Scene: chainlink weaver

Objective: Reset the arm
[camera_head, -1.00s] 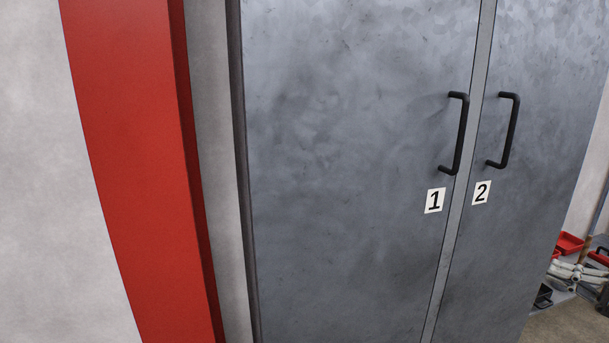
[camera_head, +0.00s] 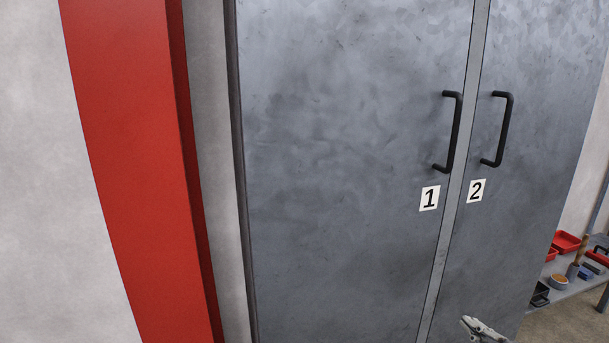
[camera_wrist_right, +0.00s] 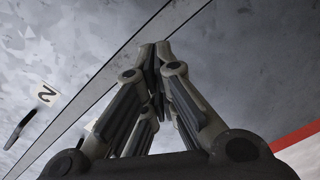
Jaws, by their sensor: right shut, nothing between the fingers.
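My right gripper (camera_head: 466,322) shows at the bottom edge of the head view, in front of the lower part of the cabinet's door 2 (camera_head: 545,70). In the right wrist view its fingers (camera_wrist_right: 153,50) come together at the tips, shut with nothing between them. The grey metal cabinet also shows behind the fingers there, with the label 2 (camera_wrist_right: 47,94) and a black handle (camera_wrist_right: 20,128) at the left. My left gripper is not in view.
Door 1 (camera_head: 340,150) and door 2 are closed, each with a black handle. A red post (camera_head: 135,150) stands left of the cabinet. At the right, a low shelf (camera_head: 562,293) holds red bins (camera_head: 566,242), a small bowl (camera_head: 559,282) and other items.

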